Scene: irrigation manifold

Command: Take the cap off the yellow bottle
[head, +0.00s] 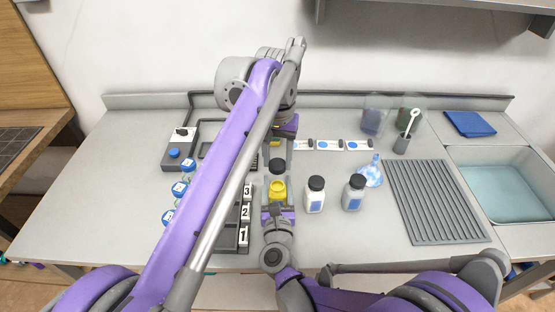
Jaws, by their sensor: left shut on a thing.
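The yellow bottle (278,192) stands upright near the middle of the counter. Its dark cap (277,166) shows just above it in the picture, and the bottle's yellow top shows below the cap. I cannot tell how wide any gap between them is. My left gripper (277,155) reaches over from behind the bottle and is shut on the dark cap. My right gripper (278,211) is at the near side of the bottle, with its fingers at the bottle's lower body. Whether they press on it is hidden.
Two white bottles with dark caps (315,194) (353,192) stand close on the right. A numbered rack (244,216) and blue-capped vials (179,189) are at left, partly behind my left arm. A ribbed grey mat (436,202) and a sink (505,193) lie farther right.

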